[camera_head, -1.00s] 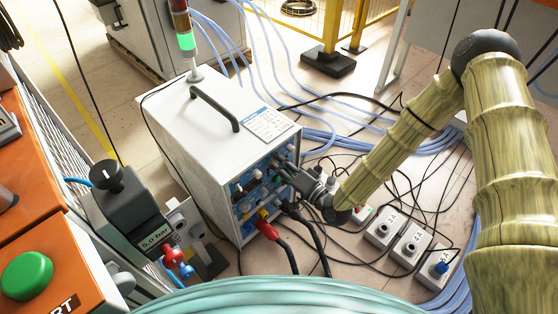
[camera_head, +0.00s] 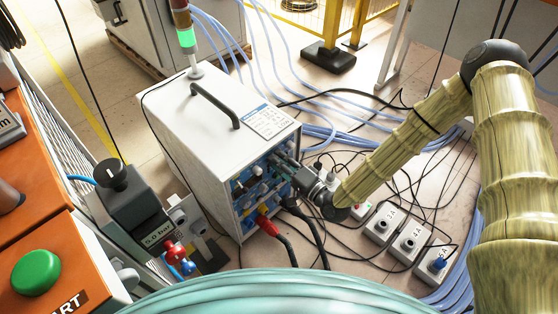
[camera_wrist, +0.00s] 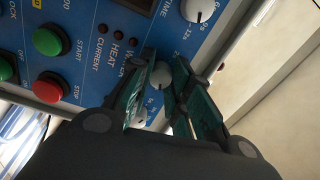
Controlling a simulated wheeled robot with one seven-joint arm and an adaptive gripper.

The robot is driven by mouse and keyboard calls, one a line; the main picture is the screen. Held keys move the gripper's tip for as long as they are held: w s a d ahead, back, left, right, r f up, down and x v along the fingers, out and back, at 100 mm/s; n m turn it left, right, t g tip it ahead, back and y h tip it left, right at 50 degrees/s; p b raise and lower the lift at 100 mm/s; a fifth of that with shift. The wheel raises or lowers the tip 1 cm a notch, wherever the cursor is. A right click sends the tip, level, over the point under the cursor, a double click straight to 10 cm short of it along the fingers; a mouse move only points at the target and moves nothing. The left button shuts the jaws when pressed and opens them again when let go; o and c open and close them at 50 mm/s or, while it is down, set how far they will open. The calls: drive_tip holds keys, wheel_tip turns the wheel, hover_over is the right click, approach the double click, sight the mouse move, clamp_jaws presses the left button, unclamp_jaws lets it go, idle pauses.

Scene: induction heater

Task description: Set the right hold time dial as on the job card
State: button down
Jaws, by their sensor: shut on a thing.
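The white induction heater (camera_head: 185,135) stands on the floor, its blue front panel (camera_head: 243,187) facing lower right. A printed sheet (camera_head: 268,122) lies on its top; its text is too small to read. My gripper (camera_head: 284,162) is at the panel's upper right part. In the wrist view my gripper (camera_wrist: 164,64) has its green-padded fingers shut on a small light-grey dial (camera_wrist: 160,76). Fingers hide part of its scale. Another pale dial (camera_wrist: 198,9), marked with seconds, sits above it, clear of the fingers. I cannot tell which hold time each dial sets.
A green START button (camera_wrist: 48,42) and a red STOP button (camera_wrist: 47,88) are left of my fingers. Red and black cables (camera_head: 281,243) hang from the panel's lower part. Small grey boxes (camera_head: 408,241) and loose wires lie on the floor right of the heater.

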drive_tip(key=c, duration=1.3)
unclamp_jaws()
drive_tip(key=shift+d, duration=0.1)
drive_tip(key=v, duration=1.2)
